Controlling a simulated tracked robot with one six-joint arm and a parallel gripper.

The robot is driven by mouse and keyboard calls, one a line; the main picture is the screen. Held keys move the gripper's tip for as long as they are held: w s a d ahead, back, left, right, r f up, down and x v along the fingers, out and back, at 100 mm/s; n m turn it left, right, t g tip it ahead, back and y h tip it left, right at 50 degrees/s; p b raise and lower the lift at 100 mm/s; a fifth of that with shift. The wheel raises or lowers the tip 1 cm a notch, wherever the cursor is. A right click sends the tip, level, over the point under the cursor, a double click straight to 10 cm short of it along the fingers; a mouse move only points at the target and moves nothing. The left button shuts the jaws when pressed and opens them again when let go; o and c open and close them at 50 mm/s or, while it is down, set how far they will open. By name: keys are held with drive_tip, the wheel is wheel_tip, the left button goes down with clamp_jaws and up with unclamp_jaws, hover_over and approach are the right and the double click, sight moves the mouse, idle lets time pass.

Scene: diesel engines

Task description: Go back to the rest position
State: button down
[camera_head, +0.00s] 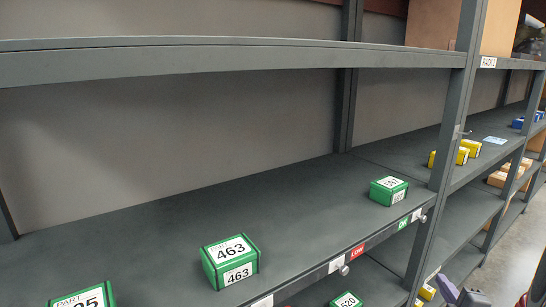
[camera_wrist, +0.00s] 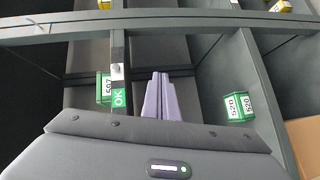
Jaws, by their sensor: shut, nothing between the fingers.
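My gripper shows in the wrist view as two purple fingers (camera_wrist: 160,76) lying together, with nothing between them. In the head view the purple fingers (camera_head: 462,293) show at the bottom right edge, in front of the shelving and apart from it. A green box marked 463 (camera_head: 230,262) sits on the shelf in the head view. Another green box (camera_head: 388,190) stands near the shelf's right end; a green box marked 507 (camera_wrist: 103,88) shows in the wrist view, left of the fingers.
A dark grey shelf (camera_head: 150,240) has an upright post (camera_head: 446,130) at its right end. Yellow boxes (camera_head: 448,157) stand on the bay beyond. A green box marked 520 (camera_wrist: 239,106) shows right of the fingers. Free floor (camera_head: 515,265) lies at the right.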

drive_tip(key=s+d+f+m+g+h, duration=0.2)
drive_tip(key=s+d+f+m+g, duration=0.1)
drive_tip(key=s+f+m+g, duration=0.3)
drive_tip(key=s+a+m+g, duration=0.4)
drive_tip(key=a+m, duration=0.1)
drive_tip(key=m, duration=0.1)
drive_tip(key=s+a+r+y, duration=0.2)
drive_tip(key=a+r, duration=0.3)
drive_tip(key=a, duration=0.6)
drive_tip(key=s+a+r+y, duration=0.2)
drive_tip(key=s+a+r, duration=0.2)
drive_tip(key=a, duration=0.7)
drive_tip(key=s+a+r+m+y, duration=0.1)
drive_tip(key=s+a+r+y, duration=0.1)
drive_tip(key=a+r, duration=0.5)
drive_tip(key=s+a, duration=0.1)
drive_tip(key=a, duration=0.3)
drive_tip(key=shift+s+a, duration=0.15)
drive_tip(key=shift+s, duration=0.1)
